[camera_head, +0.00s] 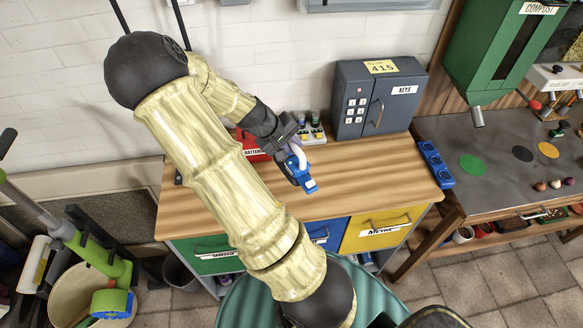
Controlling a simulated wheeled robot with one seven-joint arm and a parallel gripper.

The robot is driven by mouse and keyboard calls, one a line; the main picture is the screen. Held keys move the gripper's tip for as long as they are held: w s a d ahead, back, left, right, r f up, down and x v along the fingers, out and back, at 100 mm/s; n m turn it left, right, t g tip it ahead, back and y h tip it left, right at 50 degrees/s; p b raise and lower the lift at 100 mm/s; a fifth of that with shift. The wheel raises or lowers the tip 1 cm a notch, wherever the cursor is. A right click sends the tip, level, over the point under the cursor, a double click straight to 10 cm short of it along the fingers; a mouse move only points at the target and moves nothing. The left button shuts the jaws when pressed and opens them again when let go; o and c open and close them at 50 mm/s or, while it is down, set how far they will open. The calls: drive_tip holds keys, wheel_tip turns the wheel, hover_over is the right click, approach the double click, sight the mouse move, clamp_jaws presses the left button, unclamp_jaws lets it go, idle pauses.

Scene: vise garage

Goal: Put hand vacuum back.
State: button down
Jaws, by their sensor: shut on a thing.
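My gripper (291,148) is over the wooden bench top, at the middle of the camera_head view. It is shut on a small blue item with pale and dark parts, which appears to be the hand vacuum (308,185). The item's blue end points down and to the right. It is over the middle of the bench top; I cannot tell whether it touches the wood. The grip itself is partly hidden by my gripper and wrist.
The wooden bench (370,175) has a grey key safe (351,104) at its back right. A blue holder (436,164) is at the right edge. The bench's front right is clear.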

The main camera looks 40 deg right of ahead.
sight(292, 155)
drive_tip(key=shift+f, duration=1.8)
drive_tip(key=shift+f, duration=0.1)
drive_tip(key=shift+f+p, duration=0.3)
drive_tip(key=shift+p, duration=0.05)
wheel_tip(292, 155, down, 3)
drive_tip(key=shift+d+f+p, duration=0.15)
drive_tip(key=shift+p, duration=0.25)
drive_tip(key=shift+w+f, duration=0.1)
drive_tip(key=shift+f, duration=0.1)
drive_tip(key=c, duration=1.3)
unclamp_jaws()
